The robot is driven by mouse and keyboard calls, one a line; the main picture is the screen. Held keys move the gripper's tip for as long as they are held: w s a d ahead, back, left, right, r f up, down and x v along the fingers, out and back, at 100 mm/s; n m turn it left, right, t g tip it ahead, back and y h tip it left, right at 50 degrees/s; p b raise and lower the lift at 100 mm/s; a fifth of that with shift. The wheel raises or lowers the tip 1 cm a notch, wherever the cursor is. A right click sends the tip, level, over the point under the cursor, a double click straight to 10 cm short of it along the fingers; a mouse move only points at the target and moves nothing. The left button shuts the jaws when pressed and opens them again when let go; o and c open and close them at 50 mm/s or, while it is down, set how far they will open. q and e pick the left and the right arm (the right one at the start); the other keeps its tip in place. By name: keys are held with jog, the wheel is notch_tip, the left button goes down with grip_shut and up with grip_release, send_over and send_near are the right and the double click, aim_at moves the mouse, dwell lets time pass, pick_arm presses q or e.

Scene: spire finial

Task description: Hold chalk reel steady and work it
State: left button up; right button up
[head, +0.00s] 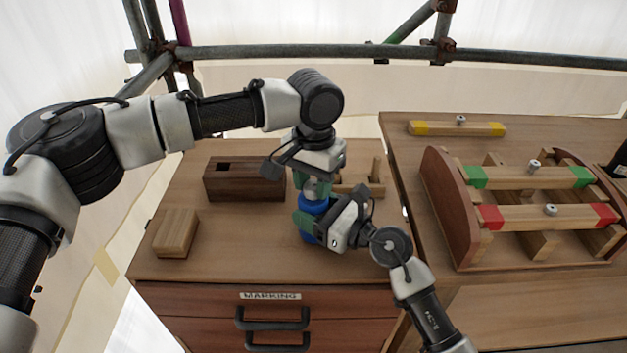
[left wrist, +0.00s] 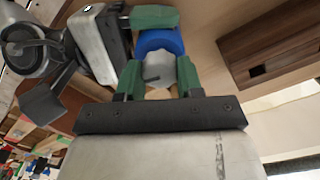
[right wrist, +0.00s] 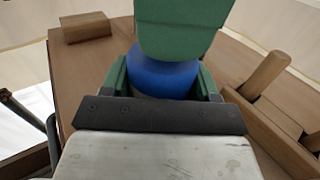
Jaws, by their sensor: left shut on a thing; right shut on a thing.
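The chalk reel (head: 309,206) is a blue round body with a grey top part, standing on the wooden cabinet top. My left gripper (head: 315,190) comes down from above and is shut on the grey top of the reel; in the left wrist view the grey part (left wrist: 158,72) sits between its green fingers. My right gripper (head: 312,222) reaches in from the right, low down, and is shut around the blue body (right wrist: 160,78). In the right wrist view a green left finger hides the reel's top.
A dark slotted wooden block (head: 243,180) stands behind left, and a pale block (head: 176,233) front left. A pegged wooden rack (head: 362,180) is close behind right. The right bench holds a curved wooden frame (head: 450,200) with red- and green-ended bars. The cabinet front is free.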

pick_arm(q)
jog(key=shift+m, duration=0.3)
